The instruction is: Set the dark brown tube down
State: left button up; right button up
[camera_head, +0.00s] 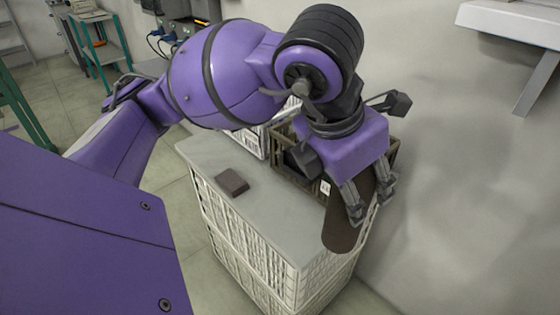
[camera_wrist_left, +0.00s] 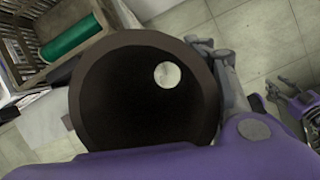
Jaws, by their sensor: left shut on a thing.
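The dark brown tube (camera_head: 343,228) is held by my left gripper (camera_head: 369,197), whose fingers are shut around it. It hangs slightly tilted at the right front edge of a grey top (camera_head: 275,212). I cannot tell whether its lower end touches anything. In the left wrist view I look into the hollow tube (camera_wrist_left: 90,85). A small bright round opening shows at its far end. A grey finger of my left gripper lies against the tube's right side there. My right gripper (camera_wrist_left: 293,100) seems to show partly at the right of the wrist view; its opening is unclear.
A small dark brown block (camera_head: 231,182) lies on the grey top, left of centre. A brown crate (camera_head: 292,178) stands behind the tube, partly hidden by my arm. A green roll (camera_wrist_left: 72,36) lies in a crate. The left and middle of the top are otherwise clear. A wall rises at right.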

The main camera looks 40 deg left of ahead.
pick_arm(q)
jog(key=w+a+f, duration=0.3)
jog(key=a+f, duration=1)
jog(key=shift+w+a, duration=0.25)
jog(key=shift+w, duration=0.1)
jog(key=shift+f, duration=0.1)
jog(key=o, duration=1.2)
jog(key=p+v, duration=0.1)
jog(key=v, duration=1.1)
